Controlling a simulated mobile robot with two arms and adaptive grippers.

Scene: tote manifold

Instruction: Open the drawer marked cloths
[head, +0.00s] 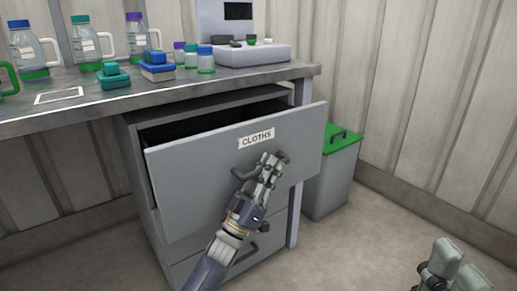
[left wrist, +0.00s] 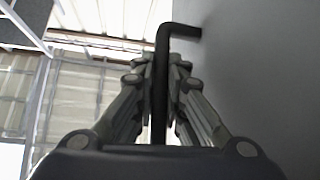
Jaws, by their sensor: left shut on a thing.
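The grey drawer marked CLOTHS (head: 190,177) is the top drawer of a cabinet under the bench. It stands pulled out, with a dark gap showing behind its front panel. Its label (head: 256,139) is near the panel's upper edge. My left gripper (head: 268,165) is at the drawer's dark handle (head: 243,172), below the label. In the left wrist view the fingers are shut on the black handle bar (left wrist: 161,85), one on each side. My right gripper (head: 452,265) shows at the lower right corner, away from the drawer; its jaw state is unclear.
Another drawer with a dark handle (head: 263,227) is below. A grey bin with a green lid (head: 335,137) stands right of the cabinet. The bench (head: 110,99) above holds bottles, small blocks and a grey device (head: 252,53). The floor at right is clear.

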